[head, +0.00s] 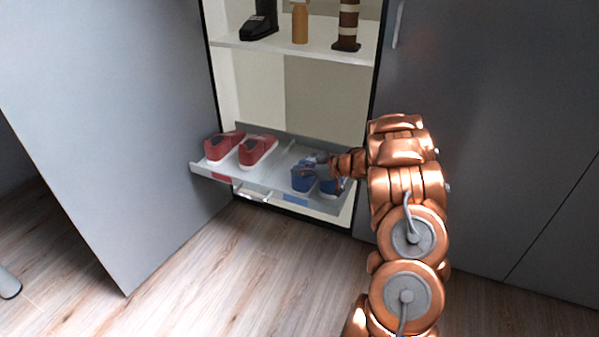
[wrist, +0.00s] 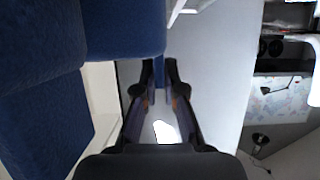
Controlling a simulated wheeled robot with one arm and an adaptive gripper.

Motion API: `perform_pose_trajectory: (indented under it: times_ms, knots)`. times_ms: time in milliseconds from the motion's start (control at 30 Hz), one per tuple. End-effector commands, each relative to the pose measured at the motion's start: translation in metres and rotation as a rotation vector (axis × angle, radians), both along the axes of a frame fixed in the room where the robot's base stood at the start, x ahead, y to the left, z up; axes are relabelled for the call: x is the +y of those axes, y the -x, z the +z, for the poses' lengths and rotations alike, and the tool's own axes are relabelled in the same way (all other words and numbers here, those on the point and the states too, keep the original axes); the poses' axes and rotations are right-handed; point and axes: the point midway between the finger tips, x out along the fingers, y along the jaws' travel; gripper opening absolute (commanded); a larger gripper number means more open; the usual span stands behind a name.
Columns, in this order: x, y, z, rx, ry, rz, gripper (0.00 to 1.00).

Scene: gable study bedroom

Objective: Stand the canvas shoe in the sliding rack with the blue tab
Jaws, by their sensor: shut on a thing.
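Two blue canvas shoes stand side by side at the right of the pulled-out rack in the head view, a left one (head: 303,179) and a right one (head: 329,186) partly covered by my gripper. The blue tab (head: 295,200) is on the front edge below them. My gripper (head: 324,166) is at the top of the blue shoes. In the wrist view its fingers (wrist: 159,85) are shut on a thin blue edge of the near canvas shoe (wrist: 125,30). Another blue shoe surface (wrist: 38,90) fills the left side. Whether the held shoe rests on the rack is hidden.
A pair of red shoes (head: 258,151) stands on the rack's left part, above a red tab (head: 222,177). The open grey door (head: 110,120) is at left, a closed grey door (head: 500,130) at right. A shelf (head: 290,48) with boots and a bottle is above. The floor in front is clear.

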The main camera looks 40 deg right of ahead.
Motion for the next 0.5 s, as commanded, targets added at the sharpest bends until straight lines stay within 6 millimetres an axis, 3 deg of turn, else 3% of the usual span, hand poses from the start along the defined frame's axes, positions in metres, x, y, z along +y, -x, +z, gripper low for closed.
perform_pose_trajectory:
  times_ms: [67, 100, 333, 500]
  knots:
    - [0.0001, -0.0001, -0.0003, -0.001, -0.001, 0.000, 0.00]
    - [0.0002, -0.0001, -0.0015, 0.000, 0.000, 0.001, 0.10]
    - [0.0001, -0.0001, -0.0015, 0.000, 0.000, 0.000, 0.33]
    - [0.0002, -0.0001, -0.0015, 0.000, 0.000, 0.000, 0.33]
